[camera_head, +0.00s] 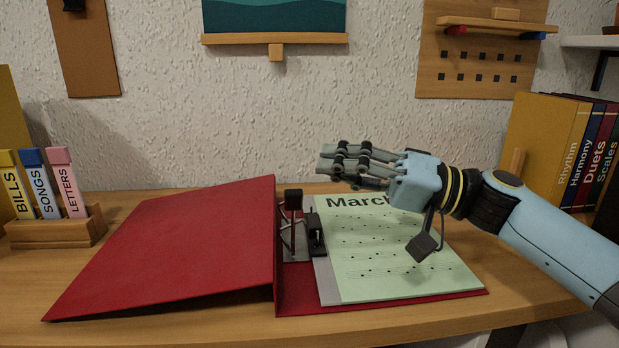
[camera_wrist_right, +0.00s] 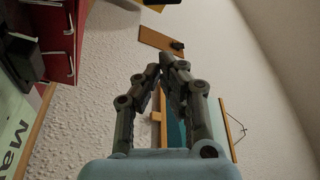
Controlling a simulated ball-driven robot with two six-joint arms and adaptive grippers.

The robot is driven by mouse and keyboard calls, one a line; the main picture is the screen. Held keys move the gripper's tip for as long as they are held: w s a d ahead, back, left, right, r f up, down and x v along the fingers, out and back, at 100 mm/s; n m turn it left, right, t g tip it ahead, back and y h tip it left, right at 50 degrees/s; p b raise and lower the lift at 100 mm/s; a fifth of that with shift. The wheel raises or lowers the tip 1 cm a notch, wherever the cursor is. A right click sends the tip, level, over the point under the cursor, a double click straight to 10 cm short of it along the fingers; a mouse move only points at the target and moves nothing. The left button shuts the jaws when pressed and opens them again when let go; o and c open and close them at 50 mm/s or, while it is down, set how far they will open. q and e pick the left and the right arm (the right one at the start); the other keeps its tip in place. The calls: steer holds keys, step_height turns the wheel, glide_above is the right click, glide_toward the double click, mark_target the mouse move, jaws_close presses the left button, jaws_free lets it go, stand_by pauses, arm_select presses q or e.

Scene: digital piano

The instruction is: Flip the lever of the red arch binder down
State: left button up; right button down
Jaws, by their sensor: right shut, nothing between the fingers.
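The red arch binder (camera_head: 180,245) lies open on the desk, its cover spread to the left. Its metal mechanism (camera_head: 296,246) sits beside the spine, with a lever (camera_head: 293,200) standing up and ending in a black tip. A black clamp part (camera_head: 316,236) is beside it. A green sheet (camera_head: 390,262) marked "March" lies on the right side of the binder. My right gripper (camera_head: 328,162) is shut and empty, above the sheet's top edge, up and right of the lever and apart from it. Its closed fingers (camera_wrist_right: 158,70) also show in the wrist view. My left gripper is out of view.
A wooden holder (camera_head: 55,231) with labelled blocks stands at the left. Several upright books (camera_head: 545,135) stand at the back right, near my right arm. The wall behind carries boards and a picture (camera_head: 275,15). Bare desk shows in front of the binder.

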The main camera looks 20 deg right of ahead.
mark_target(293, 228)
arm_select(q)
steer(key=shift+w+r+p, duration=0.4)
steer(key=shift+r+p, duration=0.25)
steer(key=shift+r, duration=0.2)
arm_select(e)
steer(key=a, duration=0.1)
steer(key=a+f, duration=0.1)
steer(key=a, duration=0.1)
steer(key=s+a, duration=0.1)
steer(key=shift+s+a+f, duration=0.1)
steer(key=shift+a+f, duration=0.1)
